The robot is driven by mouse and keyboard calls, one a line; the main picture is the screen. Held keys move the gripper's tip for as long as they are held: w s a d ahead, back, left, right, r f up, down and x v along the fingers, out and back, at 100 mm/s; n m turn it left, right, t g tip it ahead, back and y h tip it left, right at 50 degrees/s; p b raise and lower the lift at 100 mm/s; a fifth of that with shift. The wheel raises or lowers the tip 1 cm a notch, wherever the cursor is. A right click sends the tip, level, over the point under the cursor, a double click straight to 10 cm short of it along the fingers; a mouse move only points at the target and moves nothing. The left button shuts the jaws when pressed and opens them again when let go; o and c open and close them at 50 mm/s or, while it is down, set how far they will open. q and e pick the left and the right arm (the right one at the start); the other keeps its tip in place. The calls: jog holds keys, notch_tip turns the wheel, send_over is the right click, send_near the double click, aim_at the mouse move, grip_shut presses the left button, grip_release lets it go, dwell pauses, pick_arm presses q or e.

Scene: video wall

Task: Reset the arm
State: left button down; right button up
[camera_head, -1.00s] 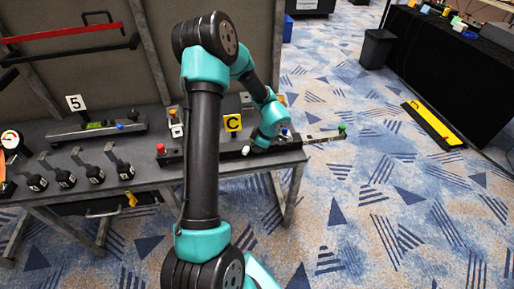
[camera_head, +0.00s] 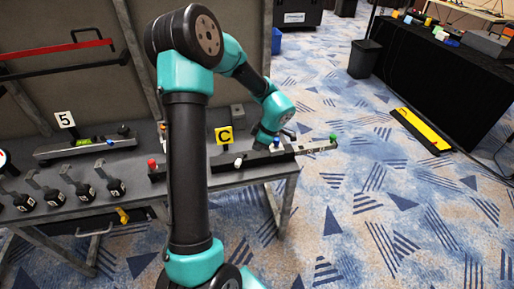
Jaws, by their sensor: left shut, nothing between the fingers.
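My left arm, teal and black, rises through the middle of the head view and bends down to the right over the bench. Its dark left gripper (camera_head: 262,139) is small and partly hidden below the teal wrist. It is shut and empty, just above or beside the long dark bar fixture (camera_head: 286,154) at the bench's right end. I cannot tell whether it touches the fixture. My right gripper is out of view.
The bench (camera_head: 52,171) carries a yellow C sign (camera_head: 224,135), a 5 sign (camera_head: 65,119), a red knob (camera_head: 152,164) and several black-handled levers (camera_head: 84,191). A yellow floor strip (camera_head: 421,130), a bin (camera_head: 364,58) and a black-draped table (camera_head: 440,77) stand right. Carpet between is clear.

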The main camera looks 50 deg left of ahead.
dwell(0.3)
pick_arm(q)
jog(key=d+f+m+t, duration=0.35)
jog(key=f+m, duration=0.25)
jog(key=f, duration=0.2)
jog(key=d+f+m+t, duration=0.3)
jog(key=d+f+m, duration=0.2)
jog(key=f+m, duration=0.25)
jog(key=s+d+f+m+g+h, duration=0.1)
jog(key=s+d+f+m+h, duration=0.2)
jog(key=d, duration=0.5)
jog(key=s+d+f+m+g+h, duration=0.2)
jog(key=s+d+f+m+h, duration=0.2)
jog(key=d, duration=0.5)
jog(key=s+f+m, duration=0.1)
jog(key=s+m, duration=0.1)
jog(key=m, duration=0.1)
jog(key=shift+d+h, duration=0.15)
jog(key=shift+h, duration=0.15)
jog(key=shift+f, duration=0.1)
